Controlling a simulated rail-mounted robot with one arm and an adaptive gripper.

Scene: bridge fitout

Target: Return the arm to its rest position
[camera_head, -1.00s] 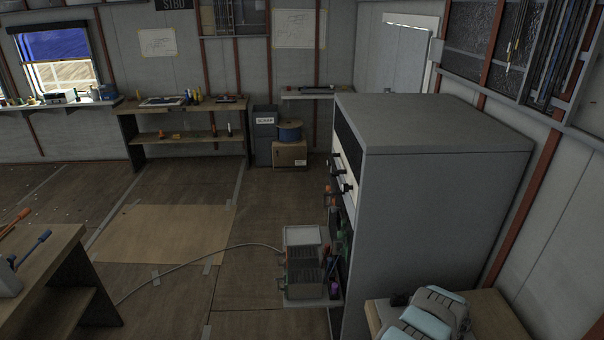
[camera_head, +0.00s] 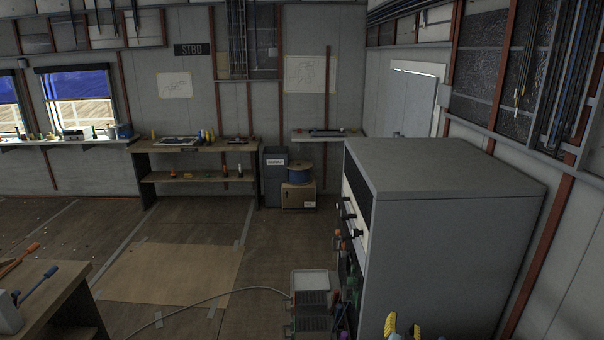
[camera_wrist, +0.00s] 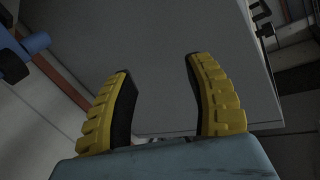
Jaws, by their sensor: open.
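My gripper (camera_head: 403,325) shows at the bottom edge of the head view, only its yellow fingertips in sight, in front of the large grey cabinet (camera_head: 455,240). In the wrist view my gripper (camera_wrist: 158,66) has its two yellow, ribbed fingers spread wide apart with nothing between them. A plain grey cabinet panel (camera_wrist: 165,40) lies behind the fingers. The rest of my arm is below the head view's edge.
A grey unit with a cable (camera_head: 313,300) stands at the cabinet's left side. A wooden bench with tools (camera_head: 45,295) is at lower left. A shelf bench (camera_head: 195,180) and bin (camera_head: 274,175) stand at the back. The floor between (camera_head: 165,270) is mostly clear.

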